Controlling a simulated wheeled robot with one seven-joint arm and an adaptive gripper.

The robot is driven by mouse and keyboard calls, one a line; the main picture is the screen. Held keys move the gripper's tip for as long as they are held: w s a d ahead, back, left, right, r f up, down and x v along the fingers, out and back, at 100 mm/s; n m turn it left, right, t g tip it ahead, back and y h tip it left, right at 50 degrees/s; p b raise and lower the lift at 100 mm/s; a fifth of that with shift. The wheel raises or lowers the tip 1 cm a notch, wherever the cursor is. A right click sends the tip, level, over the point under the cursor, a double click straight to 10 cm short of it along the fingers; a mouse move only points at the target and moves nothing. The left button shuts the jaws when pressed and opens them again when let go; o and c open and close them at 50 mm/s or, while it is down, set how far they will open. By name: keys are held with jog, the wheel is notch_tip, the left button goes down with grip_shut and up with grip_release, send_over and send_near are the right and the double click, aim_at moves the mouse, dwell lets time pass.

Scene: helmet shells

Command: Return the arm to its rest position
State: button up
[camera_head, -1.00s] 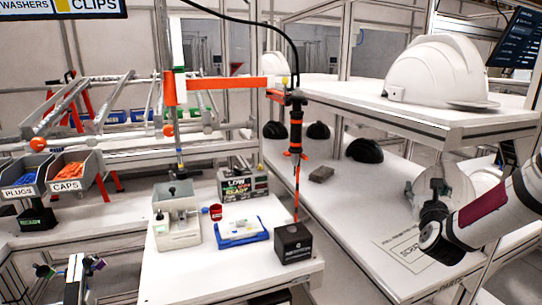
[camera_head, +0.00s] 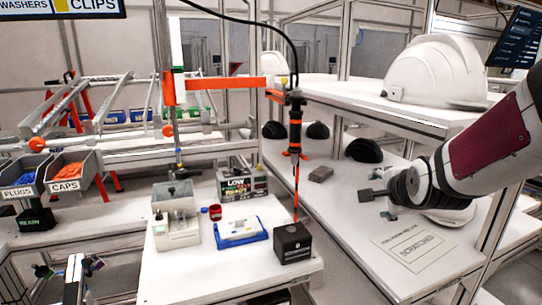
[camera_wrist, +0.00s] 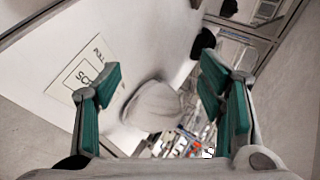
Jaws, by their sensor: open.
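My gripper (camera_head: 374,195) hangs over the lower right bench, left of my wrist. In the wrist view its two green-padded fingers (camera_wrist: 162,85) stand wide apart with nothing clamped between them. A pale, rounded shell (camera_wrist: 153,106) shows beyond the fingers, apart from them. In the head view a white shell (camera_head: 452,216) lies on the bench, partly hidden behind my wrist. My arm comes in from the right edge.
A white helmet shell (camera_head: 436,72) sits on the upper shelf (camera_head: 420,119) above my arm. A post stands close to my arm. A printed sheet (camera_head: 419,248) lies on the bench. Dark shells (camera_head: 364,150) stand behind. An orange-and-black screwdriver (camera_head: 295,135) hangs left.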

jog(key=s+a+n+g, duration=0.3)
jog(key=s+n, duration=0.5)
jog(key=s, duration=0.6)
jog(key=s+a+r+n+g+y, duration=0.1)
jog(key=s+a+n+g, duration=0.2)
jog(key=s+n, duration=0.6)
jog(key=s, duration=0.6)
jog(key=shift+s+r+y, duration=0.15)
jog(key=shift+s+y, duration=0.05)
jog(key=shift+y, duration=0.1)
